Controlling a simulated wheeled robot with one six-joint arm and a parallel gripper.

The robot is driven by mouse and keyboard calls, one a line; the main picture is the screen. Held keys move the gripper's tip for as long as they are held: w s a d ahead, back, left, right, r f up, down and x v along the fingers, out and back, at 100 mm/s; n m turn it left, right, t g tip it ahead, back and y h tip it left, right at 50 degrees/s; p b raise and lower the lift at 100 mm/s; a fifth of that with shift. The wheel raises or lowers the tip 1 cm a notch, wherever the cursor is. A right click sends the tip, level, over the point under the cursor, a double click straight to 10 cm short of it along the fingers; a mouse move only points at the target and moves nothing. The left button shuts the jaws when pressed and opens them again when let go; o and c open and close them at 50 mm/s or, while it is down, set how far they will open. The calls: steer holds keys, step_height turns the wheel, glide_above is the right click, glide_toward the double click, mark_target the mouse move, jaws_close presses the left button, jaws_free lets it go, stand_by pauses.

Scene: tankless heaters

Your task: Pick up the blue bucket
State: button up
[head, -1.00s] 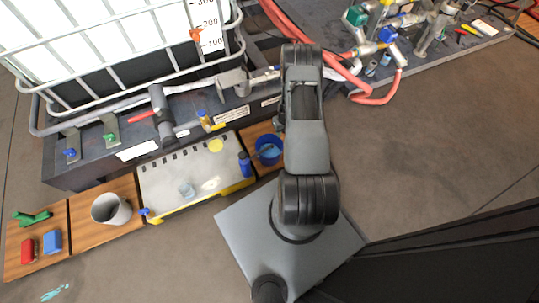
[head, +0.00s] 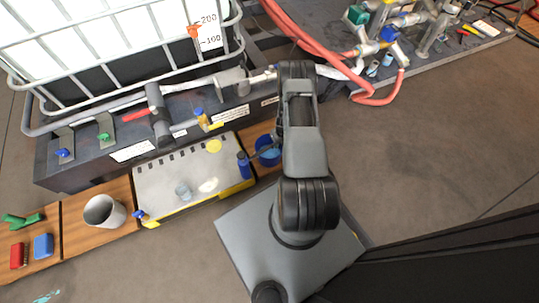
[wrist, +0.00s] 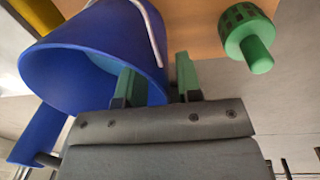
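The blue bucket (head: 268,158) stands on a wooden board beside the low platform, partly hidden by my arm in the head view. In the wrist view the bucket (wrist: 45,75) is large and close, with its opening and a white handle showing. My gripper (wrist: 157,80) is open, with its two green fingers apart at the bucket's near right side. The left finger overlaps the bucket opening, and the right finger is outside the wall. The rim lies between them; I cannot tell whether either finger touches it.
A blue bottle (head: 243,165) stands close left of the bucket. A green knobbed part (wrist: 247,35) is right of it in the wrist view. A tray (head: 165,185) and a grey cup (head: 103,213) are further left. Open floor (head: 420,150) lies right.

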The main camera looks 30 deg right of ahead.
steer(key=shift+c, duration=0.5)
jaws_close()
steer(key=shift+r, duration=0.2)
